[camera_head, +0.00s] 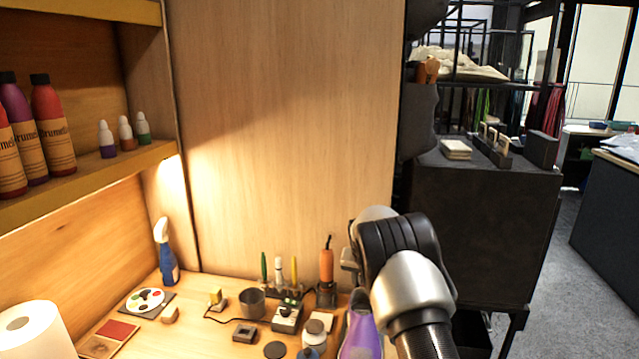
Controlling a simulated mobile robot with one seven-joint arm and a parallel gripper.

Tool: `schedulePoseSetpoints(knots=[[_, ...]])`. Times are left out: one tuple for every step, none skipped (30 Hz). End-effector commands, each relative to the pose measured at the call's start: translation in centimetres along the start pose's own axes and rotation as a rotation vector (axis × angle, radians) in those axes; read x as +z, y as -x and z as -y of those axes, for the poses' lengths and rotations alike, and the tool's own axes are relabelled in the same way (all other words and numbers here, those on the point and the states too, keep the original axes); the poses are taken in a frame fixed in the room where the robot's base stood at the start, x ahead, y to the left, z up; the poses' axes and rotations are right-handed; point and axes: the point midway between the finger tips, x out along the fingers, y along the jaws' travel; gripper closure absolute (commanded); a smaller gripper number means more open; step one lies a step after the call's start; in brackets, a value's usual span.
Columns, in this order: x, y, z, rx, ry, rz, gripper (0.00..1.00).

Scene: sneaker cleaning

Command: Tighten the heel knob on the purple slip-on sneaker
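The purple slip-on sneaker (360,336) is at the bottom middle of the head view, on the right side of the wooden bench. My arm covers its right side, and the frame's lower edge cuts it off. I cannot make out a heel knob. My arm reaches up from the bottom right, with its black and silver links above and beside the sneaker. My gripper is not clearly visible; a small grey part at the left of the arm, above the sneaker, is too unclear to tell.
A shelf (90,185) with bottles is at left. A dark cabinet (485,225) stands right of the bench.

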Motion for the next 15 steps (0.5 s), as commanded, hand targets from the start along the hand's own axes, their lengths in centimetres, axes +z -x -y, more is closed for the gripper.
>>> schedulePoseSetpoints(knots=[[0.08, -0.15, -0.01, 0.018, -0.038, 0.001, 0.82], [0.06, -0.12, -0.01, 0.025, -0.055, 0.001, 0.81], [0.00, -0.08, -0.11, 0.031, -0.072, 0.001, 0.81], [-0.01, -0.06, -0.15, 0.034, -0.080, 0.001, 0.81], [-0.01, -0.05, -0.18, 0.034, -0.083, 0.001, 0.81], [0.00, -0.04, -0.21, 0.034, -0.083, 0.002, 0.81], [0.01, -0.05, -0.21, 0.034, -0.083, 0.002, 0.81], [0.02, -0.05, -0.22, 0.034, -0.083, 0.003, 0.81], [0.03, -0.06, -0.23, 0.034, -0.082, 0.003, 0.81], [0.04, -0.07, -0.22, 0.035, -0.084, 0.003, 0.81], [0.07, -0.10, -0.19, 0.039, -0.092, 0.004, 0.80], [0.14, -0.16, -0.12, 0.050, -0.114, 0.005, 0.80], [0.15, -0.17, -0.08, 0.062, -0.139, 0.005, 0.79], [0.11, -0.17, -0.06, 0.074, -0.168, 0.003, 0.79], [0.13, -0.21, -0.16, 0.091, -0.204, 0.005, 0.78]])
